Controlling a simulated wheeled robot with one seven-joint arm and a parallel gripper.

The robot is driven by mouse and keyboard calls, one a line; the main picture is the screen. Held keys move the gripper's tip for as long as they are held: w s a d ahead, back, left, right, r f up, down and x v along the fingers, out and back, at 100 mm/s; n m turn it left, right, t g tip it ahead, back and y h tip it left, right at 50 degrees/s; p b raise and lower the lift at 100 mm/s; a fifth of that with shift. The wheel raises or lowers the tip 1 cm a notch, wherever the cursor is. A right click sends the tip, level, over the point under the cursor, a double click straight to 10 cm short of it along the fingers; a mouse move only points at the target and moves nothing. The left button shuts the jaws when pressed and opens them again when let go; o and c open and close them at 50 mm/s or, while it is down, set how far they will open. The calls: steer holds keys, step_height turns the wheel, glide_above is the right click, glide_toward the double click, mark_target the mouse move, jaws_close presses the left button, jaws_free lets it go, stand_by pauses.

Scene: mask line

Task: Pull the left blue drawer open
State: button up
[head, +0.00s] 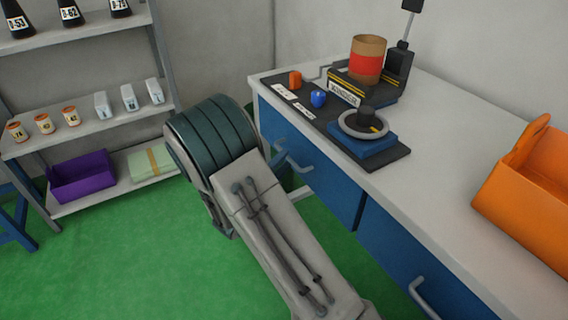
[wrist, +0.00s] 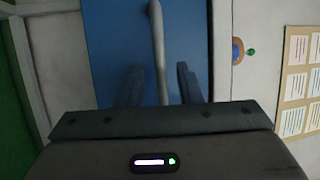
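The left blue drawer (head: 328,184) is in the front of the workbench and looks shut, its face in line with the drawer beside it. Its pale bar handle (head: 300,166) shows just past my arm. In the wrist view the blue drawer front (wrist: 112,45) fills the middle, and the handle (wrist: 158,35) runs down between my fingers. My gripper (wrist: 161,75) is open, one finger on each side of the handle in the picture, with a gap on both sides. How deep the handle sits between the fingers I cannot tell. My arm hides most of the gripper in the head view.
The right blue drawer (head: 405,250) has its own handle (head: 420,297). The white benchtop (head: 450,150) carries a dark mat with a machine, and an orange bin (head: 530,185) stands at right. A shelf unit (head: 90,135) stands at left. Green floor lies between.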

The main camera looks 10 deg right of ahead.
steer(key=shift+w+d+r, duration=0.1)
steer(key=shift+w+d, duration=0.2)
steer(key=shift+d, duration=0.05)
